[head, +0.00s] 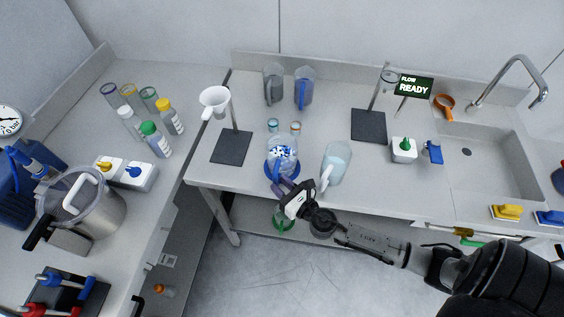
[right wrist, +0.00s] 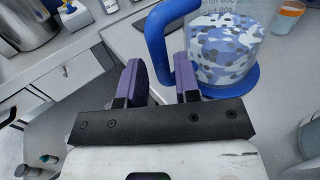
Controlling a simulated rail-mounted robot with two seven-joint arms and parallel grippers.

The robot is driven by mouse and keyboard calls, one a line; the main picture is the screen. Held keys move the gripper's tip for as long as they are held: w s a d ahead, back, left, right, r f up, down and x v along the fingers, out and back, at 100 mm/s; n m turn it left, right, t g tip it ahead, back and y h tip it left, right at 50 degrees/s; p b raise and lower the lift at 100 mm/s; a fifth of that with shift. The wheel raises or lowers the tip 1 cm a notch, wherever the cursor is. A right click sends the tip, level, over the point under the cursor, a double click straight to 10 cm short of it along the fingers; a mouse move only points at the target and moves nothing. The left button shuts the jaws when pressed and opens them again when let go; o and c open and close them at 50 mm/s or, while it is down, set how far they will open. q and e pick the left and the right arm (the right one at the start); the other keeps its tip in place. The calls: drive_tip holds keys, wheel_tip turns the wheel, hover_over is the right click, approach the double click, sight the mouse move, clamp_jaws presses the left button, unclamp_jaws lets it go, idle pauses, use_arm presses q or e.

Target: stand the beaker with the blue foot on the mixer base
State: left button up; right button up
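The beaker with the blue foot (head: 284,147) stands upright near the front edge of the back bench. It is clear, with a blue handle and blue-and-white patterned contents; its foot also shows in the right wrist view (right wrist: 240,84). My right gripper (head: 283,187) is at its handle, on the front side. In the right wrist view, the purple fingers (right wrist: 163,80) are apart, with the blue handle (right wrist: 156,42) just beyond and between them; contact is not clear. I cannot tell which item is the mixer base. My left gripper is not in view.
A clear jug (head: 338,158) stands close right of the beaker, and two small jars (head: 295,127) behind it. A funnel stand (head: 231,148) is to the left. Two more jugs (head: 304,90) stand at the back. A steel pot (head: 98,212) stands on the left bench.

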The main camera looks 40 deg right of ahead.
sight(281, 162)
drive_tip(key=shift+w+r, duration=0.15)
drive_tip(key=shift+w, duration=2.2)
clamp_jaws()
